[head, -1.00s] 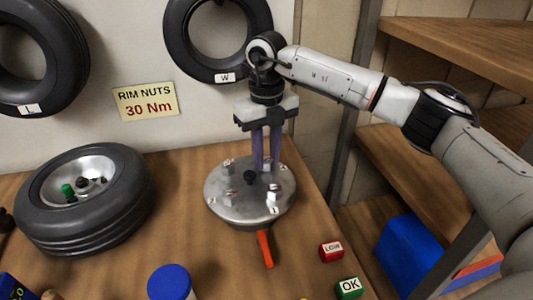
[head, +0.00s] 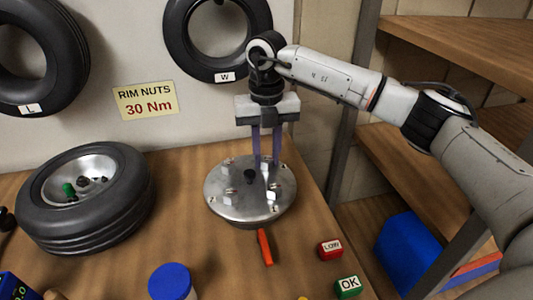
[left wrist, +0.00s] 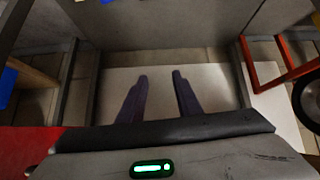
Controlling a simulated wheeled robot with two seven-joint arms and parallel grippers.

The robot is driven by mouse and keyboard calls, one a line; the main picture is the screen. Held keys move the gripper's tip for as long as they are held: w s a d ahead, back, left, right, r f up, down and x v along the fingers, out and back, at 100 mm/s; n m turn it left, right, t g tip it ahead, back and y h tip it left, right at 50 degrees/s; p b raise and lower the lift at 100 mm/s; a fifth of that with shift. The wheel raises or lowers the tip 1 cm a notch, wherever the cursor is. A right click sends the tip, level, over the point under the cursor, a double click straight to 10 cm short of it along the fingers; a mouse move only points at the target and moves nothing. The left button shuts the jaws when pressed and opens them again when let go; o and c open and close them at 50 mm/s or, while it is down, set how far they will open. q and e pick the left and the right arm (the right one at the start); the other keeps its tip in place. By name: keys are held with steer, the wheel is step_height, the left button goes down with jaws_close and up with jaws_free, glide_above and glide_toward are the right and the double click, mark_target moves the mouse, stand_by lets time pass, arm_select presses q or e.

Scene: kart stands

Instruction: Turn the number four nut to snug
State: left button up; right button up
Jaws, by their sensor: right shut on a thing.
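A round metal rim disc (head: 225,205) lies on the bench, with several small nuts around it and a black knob (head: 250,176) at its middle. My right gripper (head: 266,163) points straight down over the far part of the disc. Its fingers are shut on a nut there; the fingertips hide the nut, and I cannot read its number. My left gripper (left wrist: 158,78) shows only in the left wrist view. Its two fingers stand apart with nothing between them, over a pale surface.
An orange handle (head: 265,247) sticks out from under the disc. A red LOW block (head: 330,250) and green OK block (head: 348,287) lie front right. A tyred wheel (head: 85,200) lies left; a blue-capped jar (head: 170,282) stands in front. A sign (head: 145,101) reads RIM NUTS 30 Nm.

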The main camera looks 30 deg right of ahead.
mark_target(267, 159)
steer(key=shift+r, duration=0.1)
steer(key=o, duration=1.1)
steer(key=shift+c, duration=0.2)
step_height(267, 159, up, 10)
steer(key=b, duration=0.1)
steer(key=shift+r, duration=0.15)
